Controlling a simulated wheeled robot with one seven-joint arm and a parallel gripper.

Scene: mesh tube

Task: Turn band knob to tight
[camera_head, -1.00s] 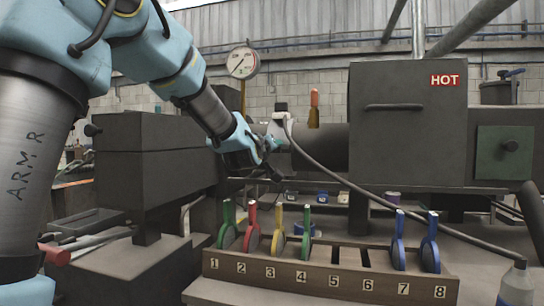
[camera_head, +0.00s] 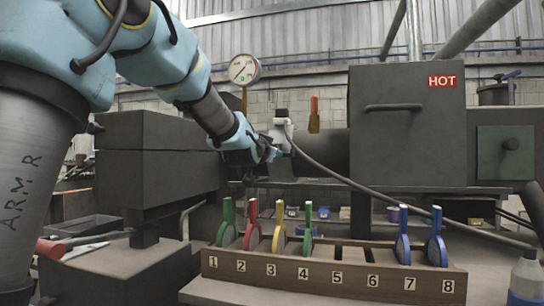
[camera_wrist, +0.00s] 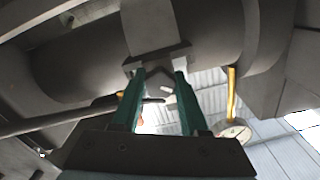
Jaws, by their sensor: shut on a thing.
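My gripper (camera_head: 280,153) is at the dark horizontal tube (camera_head: 325,152), by the end near the left block. In the wrist view its two green fingers (camera_wrist: 160,80) are closed on a small grey knob (camera_wrist: 157,72) under the tube. A grey band (camera_wrist: 150,30) runs round the tube just above the fingertips. In the head view my gripper hides the knob, and its turn position cannot be read.
A dark box marked HOT (camera_head: 405,130) stands right of the tube. A grey hose (camera_head: 350,183) droops from a pale fitting (camera_head: 283,130). Below is a numbered wooden rack (camera_head: 320,278) with coloured paddles. A pressure gauge (camera_head: 243,70) stands behind.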

